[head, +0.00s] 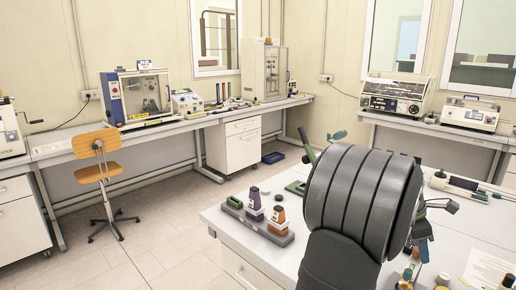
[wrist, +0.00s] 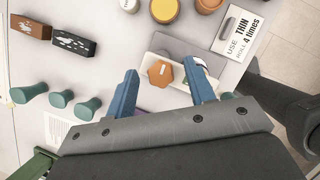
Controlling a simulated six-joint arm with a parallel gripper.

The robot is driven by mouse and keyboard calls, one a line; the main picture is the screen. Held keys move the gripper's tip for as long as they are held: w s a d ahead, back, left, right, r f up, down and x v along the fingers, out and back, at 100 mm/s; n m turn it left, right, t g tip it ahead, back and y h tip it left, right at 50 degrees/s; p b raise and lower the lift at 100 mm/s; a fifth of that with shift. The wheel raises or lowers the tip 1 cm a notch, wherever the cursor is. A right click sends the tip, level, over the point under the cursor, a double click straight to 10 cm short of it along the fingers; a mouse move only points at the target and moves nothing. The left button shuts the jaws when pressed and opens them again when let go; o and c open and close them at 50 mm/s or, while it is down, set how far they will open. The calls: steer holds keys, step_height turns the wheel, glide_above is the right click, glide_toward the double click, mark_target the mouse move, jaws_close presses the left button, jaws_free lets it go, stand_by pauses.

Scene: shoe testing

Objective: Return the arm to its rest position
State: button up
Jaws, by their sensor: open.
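My gripper (wrist: 160,66) shows in the wrist view with its two blue fingers spread apart. An orange many-sided knob (wrist: 160,73) on a pale base shows in the space between the fingers. It looks lower than the fingertips, and I cannot tell the exact gap. A bit of purple shows near the left finger's root. My dark arm (head: 352,200) fills the middle right of the head view.
The wrist view shows green pegs (wrist: 60,98), brown and black blocks (wrist: 31,27), round jars (wrist: 164,9) and a printed card (wrist: 240,30).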

steer(key=m+g, duration=0.1)
steer(key=m, duration=0.1)
steer(key=m+y, duration=0.1)
steer(key=m, duration=0.2)
steer(key=shift+w+g, duration=0.1)
steer(key=shift+g, duration=0.3)
steer(key=m, duration=0.3)
steer(key=m+g+y, duration=0.1)
steer(key=m, duration=0.1)
steer(key=shift+d+m+y, duration=0.15)
steer(key=shift+m+y, duration=0.15)
steer(key=shift+m, duration=0.1)
steer(key=m+y, duration=0.1)
steer(key=m, duration=0.1)
steer(key=m+g+y, duration=0.1)
steer(key=m, duration=0.2)
steer(key=shift+d+m, duration=0.15)
steer(key=shift+m, duration=0.15)
steer(key=m+y, duration=0.1)
steer(key=m, duration=0.1)
steer(key=m+y, duration=0.1)
steer(key=m, duration=0.2)
steer(key=shift+t, duration=0.4)
stand_by(1.0)
